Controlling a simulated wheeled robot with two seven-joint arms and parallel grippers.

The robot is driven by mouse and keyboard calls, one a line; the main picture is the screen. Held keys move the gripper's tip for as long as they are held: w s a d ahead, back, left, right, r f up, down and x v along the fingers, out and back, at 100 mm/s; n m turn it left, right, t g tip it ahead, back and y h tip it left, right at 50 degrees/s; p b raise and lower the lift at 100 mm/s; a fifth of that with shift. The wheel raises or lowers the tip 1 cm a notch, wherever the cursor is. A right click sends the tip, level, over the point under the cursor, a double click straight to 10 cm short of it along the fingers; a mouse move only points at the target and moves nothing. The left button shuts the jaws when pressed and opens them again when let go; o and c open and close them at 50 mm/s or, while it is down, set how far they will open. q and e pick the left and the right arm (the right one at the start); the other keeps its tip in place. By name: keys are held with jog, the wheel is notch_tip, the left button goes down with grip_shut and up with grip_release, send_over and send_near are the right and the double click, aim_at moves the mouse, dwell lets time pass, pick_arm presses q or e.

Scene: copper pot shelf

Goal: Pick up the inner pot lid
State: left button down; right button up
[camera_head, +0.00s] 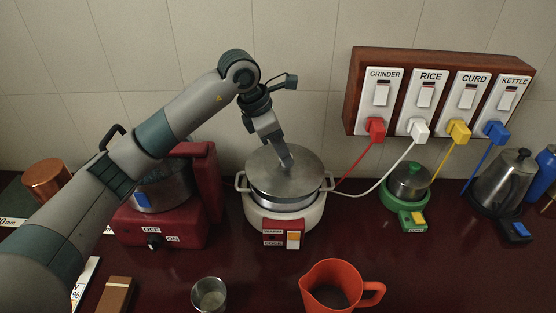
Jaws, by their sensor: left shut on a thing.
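The inner pot lid (268,183) is a flat grey metal disc over the pot of the white rice cooker (305,215), in the middle of the counter. My left gripper (286,160) comes down from above and is shut at the middle of the lid, on its knob, which the fingers hide. The lid looks level; I cannot tell whether it is touching the pot rim or slightly above it. My right gripper is not in view.
A red grinder (185,228) stands left of the cooker. An orange jug (337,287) and a metal cup (209,295) stand in front. A green-based pot (408,183) and a kettle (503,183) stand to the right. A white cord (380,182) runs from the cooker to the switch board (440,95).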

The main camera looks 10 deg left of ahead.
pick_arm(q)
jog(key=s+d+r+b, duration=0.1)
jog(key=s, duration=0.1)
jog(key=s+d+r, duration=0.1)
jog(key=s+d+r+b, duration=0.1)
jog(key=s+d+r, duration=0.1)
jog(key=shift+s+d+b, duration=0.1)
jog(key=shift+s+b, duration=0.25)
jog(key=shift+s+d+r, duration=0.3)
jog(key=shift+s+r, duration=0.15)
jog(key=shift+s, duration=0.05)
jog(key=shift+w+a, duration=0.1)
